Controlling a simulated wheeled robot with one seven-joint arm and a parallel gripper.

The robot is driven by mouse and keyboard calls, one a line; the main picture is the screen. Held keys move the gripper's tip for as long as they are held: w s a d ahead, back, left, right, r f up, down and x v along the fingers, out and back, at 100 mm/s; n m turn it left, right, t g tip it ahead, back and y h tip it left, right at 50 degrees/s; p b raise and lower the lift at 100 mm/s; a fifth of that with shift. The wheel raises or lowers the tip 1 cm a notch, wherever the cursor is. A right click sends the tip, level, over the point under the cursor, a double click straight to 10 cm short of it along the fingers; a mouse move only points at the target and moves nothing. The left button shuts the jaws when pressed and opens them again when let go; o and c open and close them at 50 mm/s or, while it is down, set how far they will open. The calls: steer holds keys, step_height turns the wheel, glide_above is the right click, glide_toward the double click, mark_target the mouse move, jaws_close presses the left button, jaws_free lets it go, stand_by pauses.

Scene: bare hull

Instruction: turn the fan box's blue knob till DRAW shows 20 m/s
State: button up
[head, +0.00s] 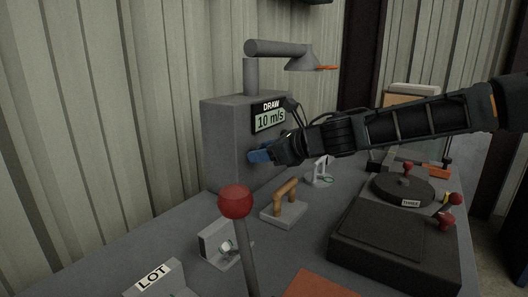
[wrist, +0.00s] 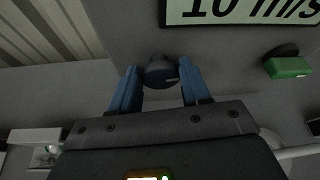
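The grey fan box (head: 226,135) stands against the corrugated wall, with a pipe and lamp-like hood on top. Its DRAW display (head: 269,119) reads 10 m/s, and the lower part of the reading also shows in the wrist view (wrist: 240,10). The knob (wrist: 161,71) on the box front looks dark slate with a small pale mark. My gripper (wrist: 162,78) has its blue fingers on either side of the knob, seemingly against it. In the head view my gripper (head: 260,155) hides the knob.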

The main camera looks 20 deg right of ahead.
steer(key=c, duration=0.5)
steer(key=shift+r+p, duration=0.1)
steer(key=shift+p, duration=0.3)
steer(key=m+g+y+p, duration=0.1)
steer(key=m+y, duration=0.1)
steer(key=m, duration=0.1)
steer(key=m+y+p, duration=0.1)
steer(key=m+y, duration=0.1)
steer(key=m, duration=0.2)
steer(key=d+f+m+g+y+p, duration=0.1)
steer(key=m+y, duration=0.1)
steer(key=m, duration=0.2)
steer(key=shift+w+g+y, duration=0.3)
steer(key=shift+w, duration=0.05)
stand_by(0.3)
